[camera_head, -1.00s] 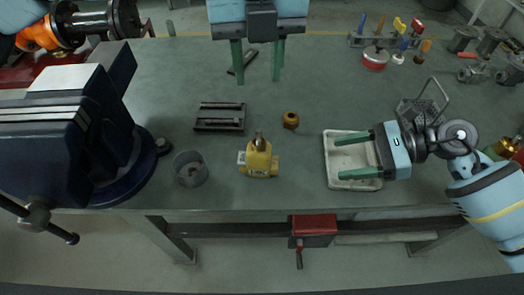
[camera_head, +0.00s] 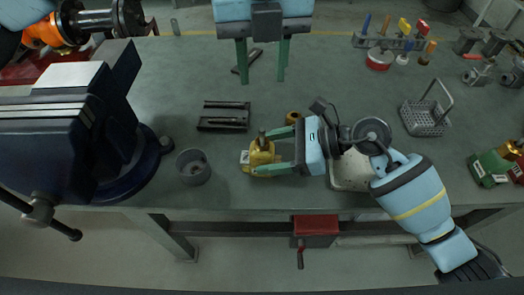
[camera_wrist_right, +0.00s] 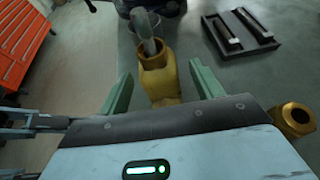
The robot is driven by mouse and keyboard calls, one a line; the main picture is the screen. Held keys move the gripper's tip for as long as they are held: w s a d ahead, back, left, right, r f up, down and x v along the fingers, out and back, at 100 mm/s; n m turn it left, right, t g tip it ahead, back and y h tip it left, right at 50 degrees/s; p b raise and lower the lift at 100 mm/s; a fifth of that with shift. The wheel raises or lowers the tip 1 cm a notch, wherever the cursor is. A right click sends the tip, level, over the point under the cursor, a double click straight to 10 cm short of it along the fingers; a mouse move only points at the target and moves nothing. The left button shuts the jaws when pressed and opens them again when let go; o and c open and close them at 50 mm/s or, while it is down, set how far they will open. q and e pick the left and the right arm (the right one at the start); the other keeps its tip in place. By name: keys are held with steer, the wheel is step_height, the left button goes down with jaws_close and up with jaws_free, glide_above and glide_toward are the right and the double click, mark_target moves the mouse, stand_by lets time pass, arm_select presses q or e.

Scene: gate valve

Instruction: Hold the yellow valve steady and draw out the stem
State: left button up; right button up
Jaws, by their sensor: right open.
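The yellow valve (camera_head: 261,156) stands upright on the table with its grey stem (camera_head: 262,138) sticking up from the top. My right gripper (camera_head: 274,151) is open at the valve, coming from the right. In the right wrist view the valve (camera_wrist_right: 158,78) lies between the two green fingers (camera_wrist_right: 160,90), with a gap on each side, and the stem (camera_wrist_right: 145,32) points away. My left gripper (camera_head: 262,60) is open and empty above the back of the table, its fingers pointing down.
A brass nut (camera_head: 293,117) sits just behind my right gripper. A dark tray (camera_head: 224,116) and a grey cup (camera_head: 193,167) are left of the valve. A large vise (camera_head: 70,130) fills the left. A white tray (camera_head: 352,172) is under my right arm.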

mark_target(262, 129)
steer(key=shift+x, duration=1.15)
steer(key=shift+c, duration=0.2)
steer(key=c, duration=1.2)
arm_select(q)
steer(key=shift+c, duration=0.7)
arm_select(e)
steer(key=shift+c, duration=0.2)
arm_select(q)
step_height(262, 129, down, 4)
steer(key=m, duration=0.5)
steer(key=shift+m, duration=0.4)
steer(key=shift+c, duration=0.2)
steer(key=shift+f+m, duration=0.9)
steer(key=shift+m, duration=0.5)
steer(key=shift+f, duration=0.1)
steer(key=shift+f, duration=3.4)
